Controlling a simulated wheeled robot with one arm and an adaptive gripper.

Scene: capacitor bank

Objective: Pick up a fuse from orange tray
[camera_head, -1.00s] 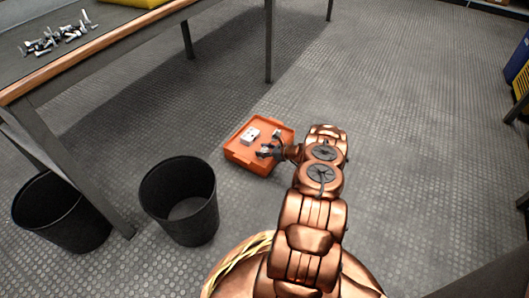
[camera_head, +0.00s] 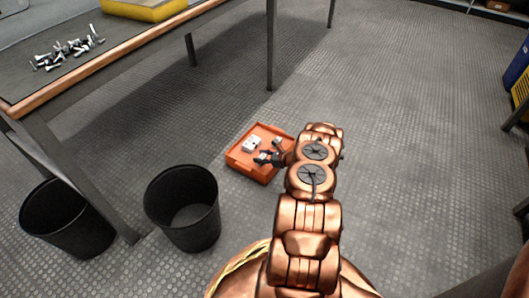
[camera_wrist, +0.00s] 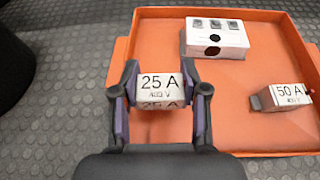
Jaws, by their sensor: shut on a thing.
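My gripper (camera_wrist: 160,97) is shut on a white fuse (camera_wrist: 160,84) marked "25 A", which sits between its two fingers in the wrist view. The fuse is over the near left part of the orange tray (camera_wrist: 160,14); I cannot tell how high. A second fuse (camera_wrist: 286,96), marked "50 A", lies in the tray to the right. In the head view my gripper (camera_head: 268,158) is over the orange tray (camera_head: 238,164) on the floor, and the held fuse is too small to make out.
A white box (camera_wrist: 215,40) with several small squares on top is at the tray's back. Two black bins (camera_head: 182,205) (camera_head: 62,215) stand left of the tray. A table (camera_head: 90,62) with loose bolts (camera_head: 68,50) is at upper left. Floor to the right is clear.

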